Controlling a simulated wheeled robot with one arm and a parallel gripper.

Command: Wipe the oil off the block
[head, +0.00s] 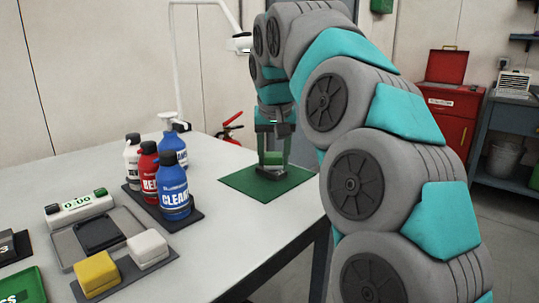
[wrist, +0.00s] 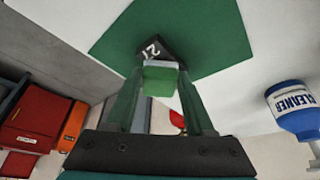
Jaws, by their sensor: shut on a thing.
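My gripper (head: 272,150) reaches down over the green mat (head: 237,182) at the table's far right corner. It is shut on a small green and pale pad (wrist: 160,76), which shows between the fingers in the wrist view. A dark block (wrist: 150,50) with white digits lies on the mat right at the pad; in the head view the block (head: 266,183) sits just under the fingertips. The pad is at or very close to the block's top; I cannot tell whether they touch. Oil on the block cannot be made out; the pad and fingers hide part of it.
Several bottles, including a blue cleaner bottle (head: 173,187), stand on a dark tray left of the mat. Nearer are a scale (head: 80,208), a yellow block (head: 97,274) and a white block (head: 148,249). The table (head: 235,235) in front of the mat is clear.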

